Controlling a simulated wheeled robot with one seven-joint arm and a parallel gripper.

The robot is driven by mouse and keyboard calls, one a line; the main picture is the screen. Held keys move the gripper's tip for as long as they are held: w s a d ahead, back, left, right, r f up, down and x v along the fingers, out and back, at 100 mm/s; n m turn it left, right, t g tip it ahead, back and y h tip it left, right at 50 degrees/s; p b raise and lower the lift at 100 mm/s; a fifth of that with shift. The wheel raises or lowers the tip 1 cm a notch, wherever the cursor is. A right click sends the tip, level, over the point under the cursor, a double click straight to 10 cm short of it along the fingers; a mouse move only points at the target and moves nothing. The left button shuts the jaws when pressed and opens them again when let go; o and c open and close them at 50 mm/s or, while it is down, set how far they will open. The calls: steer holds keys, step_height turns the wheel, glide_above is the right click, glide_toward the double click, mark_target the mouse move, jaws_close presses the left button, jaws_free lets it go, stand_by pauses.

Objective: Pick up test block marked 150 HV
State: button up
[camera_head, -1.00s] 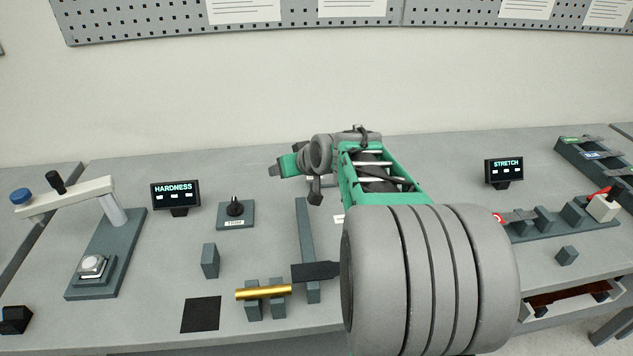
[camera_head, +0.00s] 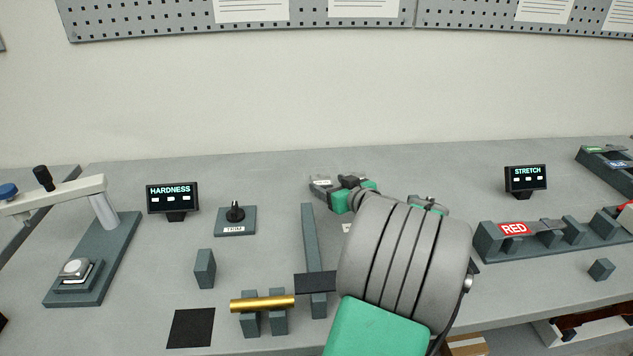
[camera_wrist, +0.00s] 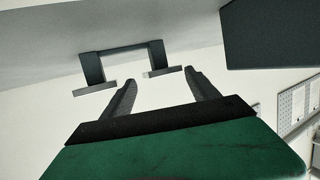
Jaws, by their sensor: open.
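I cannot read a 150 HV mark on any object. A small pale block (camera_head: 76,268) sits on the base of the hardness tester (camera_head: 112,245) at the left of the bench; whether it is a marked test block is unclear. My gripper (camera_head: 319,184) is small in the head view, above the middle of the bench beyond my arm. In the wrist view my gripper (camera_wrist: 160,77) has its two fingers apart with nothing between them. A dark U-shaped bracket with grey plates (camera_wrist: 124,48) shows beyond the fingertips.
A hardness display (camera_head: 173,201), a knob box (camera_head: 235,221), a brass rod on supports (camera_head: 262,303) and a black mat (camera_head: 191,328) are on the left half. A red-labelled fixture (camera_head: 514,229) and an open drawer (camera_head: 575,328) are at right. My arm hides the middle.

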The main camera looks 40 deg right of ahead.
mark_target(321, 181)
steer(key=x, duration=0.3)
steer(key=shift+a, duration=0.1)
steer(key=shift+s, duration=0.1)
steer(key=shift+c, duration=0.2)
jaws_close()
stand_by(0.3)
